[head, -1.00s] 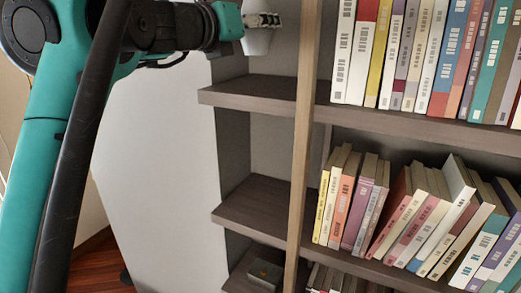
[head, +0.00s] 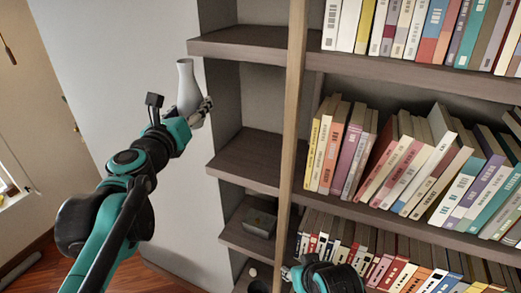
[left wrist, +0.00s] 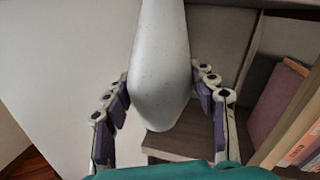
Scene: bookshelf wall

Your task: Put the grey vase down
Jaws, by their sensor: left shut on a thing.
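The grey vase (head: 187,88) is a smooth pale bottle shape with a narrow neck and wider body. It is held nearly upright in the air, just left of the bookshelf's left edge. My left gripper (head: 203,112) is shut on its lower body. In the left wrist view the vase (left wrist: 160,75) sits between the two padded fingers (left wrist: 162,88), its base over a shelf board. Part of my right arm shows at the bottom of the head view; its fingers cannot be made out clearly.
The narrow left column has a bare middle shelf (head: 246,160). A small grey box (head: 259,220) stands on the shelf below. A wooden upright (head: 293,130) separates this column from rows of books (head: 400,165). An upper shelf board (head: 235,47) juts out near the vase.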

